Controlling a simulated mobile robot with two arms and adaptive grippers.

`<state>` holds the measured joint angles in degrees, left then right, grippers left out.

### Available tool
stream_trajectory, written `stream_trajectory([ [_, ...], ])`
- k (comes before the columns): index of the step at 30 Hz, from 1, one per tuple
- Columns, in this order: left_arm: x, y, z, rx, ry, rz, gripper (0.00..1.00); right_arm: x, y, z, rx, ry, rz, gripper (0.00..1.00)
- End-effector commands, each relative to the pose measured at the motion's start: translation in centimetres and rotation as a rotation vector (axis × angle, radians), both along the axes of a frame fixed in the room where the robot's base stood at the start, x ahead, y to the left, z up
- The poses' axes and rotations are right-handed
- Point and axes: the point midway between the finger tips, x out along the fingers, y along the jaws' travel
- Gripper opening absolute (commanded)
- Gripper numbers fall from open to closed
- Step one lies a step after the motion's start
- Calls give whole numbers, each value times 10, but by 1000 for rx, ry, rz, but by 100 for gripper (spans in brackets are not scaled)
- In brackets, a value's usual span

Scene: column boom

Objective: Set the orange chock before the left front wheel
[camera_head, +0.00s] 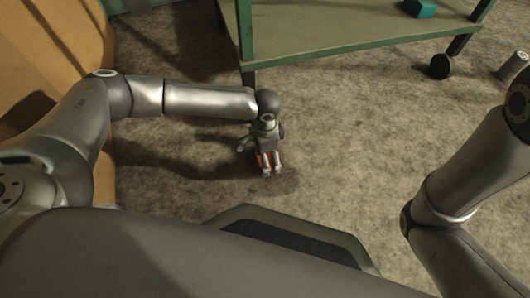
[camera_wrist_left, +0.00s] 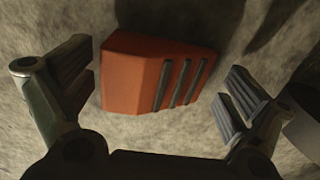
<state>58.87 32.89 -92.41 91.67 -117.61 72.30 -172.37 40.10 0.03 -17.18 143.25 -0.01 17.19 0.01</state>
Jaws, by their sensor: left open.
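The orange chock (camera_wrist_left: 135,80) lies on the floor in the left wrist view, a wedge-like block with dark stripes on its right part. My left gripper (camera_wrist_left: 162,92) is open, with one finger on each side of the chock and gaps visible between. In the head view, the left gripper (camera_head: 267,172) hangs over the chock (camera_head: 258,160), which shows only as a sliver of orange. A green cart (camera_head: 340,35) stands just beyond. Its near left wheel is hidden behind my left arm. My right gripper is out of view.
A dark cart wheel (camera_head: 440,66) shows at the right. A teal block (camera_head: 420,8) sits on the cart's shelf. A grey cylinder (camera_head: 514,65) stands on the floor at the far right. A brown box-like surface (camera_head: 65,60) is at the left. The floor right of the gripper is clear.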

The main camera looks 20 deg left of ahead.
Motion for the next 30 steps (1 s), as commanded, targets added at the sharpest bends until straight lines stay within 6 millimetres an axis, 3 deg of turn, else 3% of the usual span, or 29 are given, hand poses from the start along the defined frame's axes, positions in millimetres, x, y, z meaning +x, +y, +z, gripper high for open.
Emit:
stream_trajectory([
  [5,1,0,18,0,-1,0,100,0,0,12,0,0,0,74],
  [19,1,0,104,0,-2,-1,100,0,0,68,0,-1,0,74],
  [24,0,0,119,1,-1,-1,100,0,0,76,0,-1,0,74],
  [30,0,0,123,0,0,-1,100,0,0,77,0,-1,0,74],
])
